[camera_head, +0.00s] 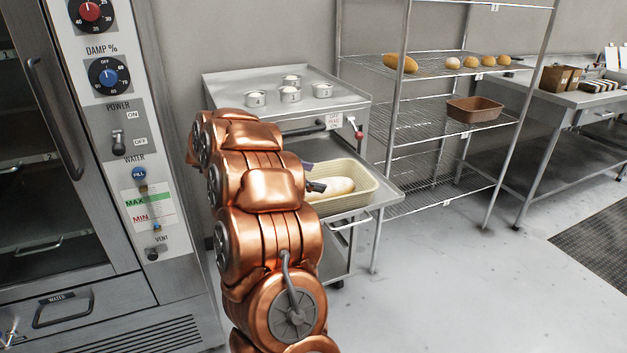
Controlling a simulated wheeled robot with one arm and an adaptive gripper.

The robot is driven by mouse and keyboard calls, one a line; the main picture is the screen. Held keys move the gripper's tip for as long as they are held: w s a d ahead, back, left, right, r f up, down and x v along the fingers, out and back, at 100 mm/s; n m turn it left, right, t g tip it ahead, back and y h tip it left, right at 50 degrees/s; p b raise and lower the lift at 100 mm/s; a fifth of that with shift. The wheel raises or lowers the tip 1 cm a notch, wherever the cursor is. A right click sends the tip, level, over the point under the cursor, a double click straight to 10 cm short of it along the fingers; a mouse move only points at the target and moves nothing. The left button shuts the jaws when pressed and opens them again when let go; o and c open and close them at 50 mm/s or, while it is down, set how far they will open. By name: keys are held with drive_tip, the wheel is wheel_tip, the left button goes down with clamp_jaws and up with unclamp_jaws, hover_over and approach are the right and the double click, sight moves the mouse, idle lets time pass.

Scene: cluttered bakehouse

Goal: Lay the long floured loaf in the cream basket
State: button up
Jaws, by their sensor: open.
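The long floured loaf (338,187) is pale and lies inside the cream basket (366,193). The basket stands on the lower metal shelf of a steel stand, right of my arm. My gripper (314,177) is at the loaf's left end, over the basket, with its dark fingers partly showing. It is open. My copper arm hides the left part of the basket and most of the gripper, so I cannot tell whether a finger touches the loaf.
Several metal tins (290,94) stand on the stand's top (225,82). A wire rack (440,67) right of it holds a long loaf (400,63), several rolls (471,62) and a brown pan (474,109). An oven (60,200) stands close on the left. The floor at front right is clear.

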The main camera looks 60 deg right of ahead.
drive_tip(key=shift+w+a+r, duration=0.2)
drive_tip(key=shift+r, duration=0.15)
drive_tip(key=v, duration=1.1)
drive_tip(key=shift+a+r+p, duration=0.15)
drive_tip(key=shift+a+p, duration=0.05)
drive_tip(key=shift+p, duration=0.1)
idle(0.4)
